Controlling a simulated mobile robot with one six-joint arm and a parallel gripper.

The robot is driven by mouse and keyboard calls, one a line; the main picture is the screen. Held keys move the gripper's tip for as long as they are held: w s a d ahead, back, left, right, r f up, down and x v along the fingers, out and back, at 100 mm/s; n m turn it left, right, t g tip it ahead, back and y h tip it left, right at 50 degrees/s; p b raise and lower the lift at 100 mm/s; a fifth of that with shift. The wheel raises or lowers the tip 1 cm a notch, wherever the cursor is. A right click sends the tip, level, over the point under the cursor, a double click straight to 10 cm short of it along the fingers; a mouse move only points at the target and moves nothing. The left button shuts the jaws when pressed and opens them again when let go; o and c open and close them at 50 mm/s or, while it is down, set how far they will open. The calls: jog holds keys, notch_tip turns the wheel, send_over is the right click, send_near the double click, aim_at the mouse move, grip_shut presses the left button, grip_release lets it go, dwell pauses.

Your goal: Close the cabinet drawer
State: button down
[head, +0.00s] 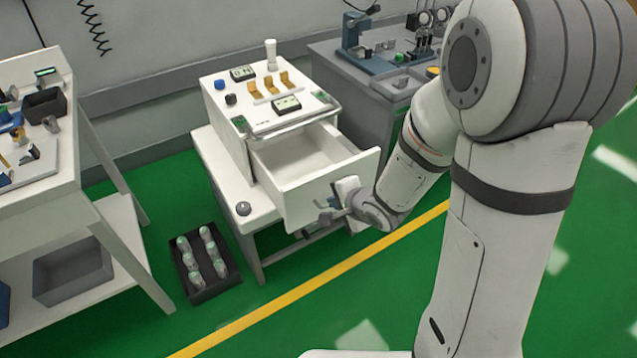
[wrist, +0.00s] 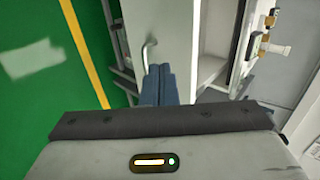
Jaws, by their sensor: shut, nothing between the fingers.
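The white cabinet drawer (head: 310,160) is pulled well out of the white cabinet (head: 222,112) and looks empty inside. Its front panel (head: 338,182) faces my arm. In the wrist view the drawer front (wrist: 172,35) fills the upper middle, with a grey bar handle (wrist: 147,57) on it. My gripper (head: 326,208) is at the drawer front, close to the handle. In the wrist view its blue fingers (wrist: 158,80) are together, with nothing between them, beside the handle's lower end. I cannot tell whether they touch the handle or the panel.
A black crate of several bottles (head: 203,285) stands on the floor below. A round knob-like item (head: 243,208) sits on the white table (head: 212,165). A workbench (head: 62,190) stands left, a grey bench (head: 372,100) behind right. Green floor with a yellow line (head: 290,310) is open in front.

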aim_at(309, 191)
jog(key=shift+w+a+f+b, duration=0.65)
jog(key=shift+w+a+f, duration=0.25)
jog(key=shift+w, duration=0.45)
jog(key=shift+w+a+f+b, duration=0.7)
jog(key=shift+w+a+f, duration=0.15)
jog(key=shift+w, duration=0.45)
jog(key=shift+w+a+f+b, duration=0.65)
jog(key=shift+w+a+f, duration=0.2)
jog(key=shift+w, duration=0.5)
